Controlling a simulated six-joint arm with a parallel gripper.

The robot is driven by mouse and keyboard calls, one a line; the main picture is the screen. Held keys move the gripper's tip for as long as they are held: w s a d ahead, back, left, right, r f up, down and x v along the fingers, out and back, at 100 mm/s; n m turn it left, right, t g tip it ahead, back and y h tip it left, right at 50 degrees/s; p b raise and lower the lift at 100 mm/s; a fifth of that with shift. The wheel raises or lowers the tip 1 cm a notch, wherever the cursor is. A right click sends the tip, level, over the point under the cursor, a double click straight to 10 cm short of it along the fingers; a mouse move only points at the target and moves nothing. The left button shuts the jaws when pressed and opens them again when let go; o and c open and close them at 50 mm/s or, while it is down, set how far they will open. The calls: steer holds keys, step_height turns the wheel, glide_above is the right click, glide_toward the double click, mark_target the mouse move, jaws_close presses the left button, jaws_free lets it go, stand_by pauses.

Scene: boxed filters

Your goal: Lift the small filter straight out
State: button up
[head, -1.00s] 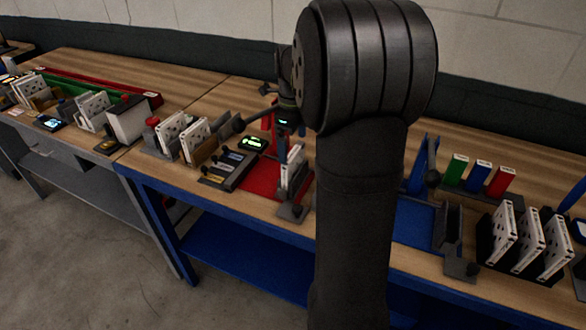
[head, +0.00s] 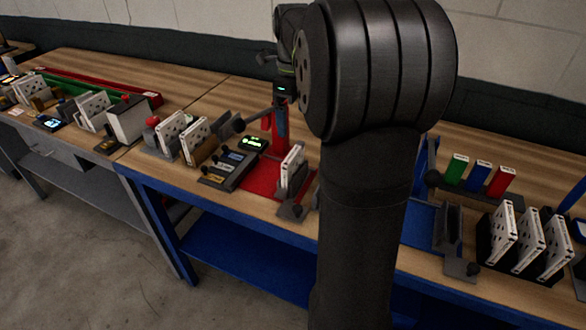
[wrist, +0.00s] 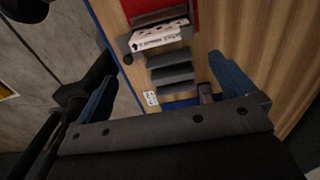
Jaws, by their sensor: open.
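A white filter (head: 291,164) stands upright in a dark slotted holder (head: 296,185) on a red mat (head: 262,178) in the head view. In the wrist view the white filter (wrist: 158,38) shows its perforated top and a printed edge, still in its holder. My gripper (head: 281,128) is above and behind the filter, over the red mat's far side. The filter is apart from both fingers. I cannot tell for sure which filter the task calls small.
A rack of green, blue and red boxes (head: 481,177) and several white filters in a black stand (head: 527,240) are at the right. A dark panel (head: 230,168) and a green-lit display (head: 253,143) lie left of the mat. My arm hides the bench's middle.

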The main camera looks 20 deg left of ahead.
steer(key=shift+r, duration=1)
steer(key=c, duration=1.2)
steer(key=shift+c, duration=0.2)
steer(key=n, duration=1.8)
glide_toward(293, 153)
steer(key=f, duration=0.5)
steer(key=shift+w+f, duration=0.2)
steer(key=shift+w, duration=0.05)
steer(key=shift+s+f, duration=0.15)
steer(key=shift+f, duration=2.5)
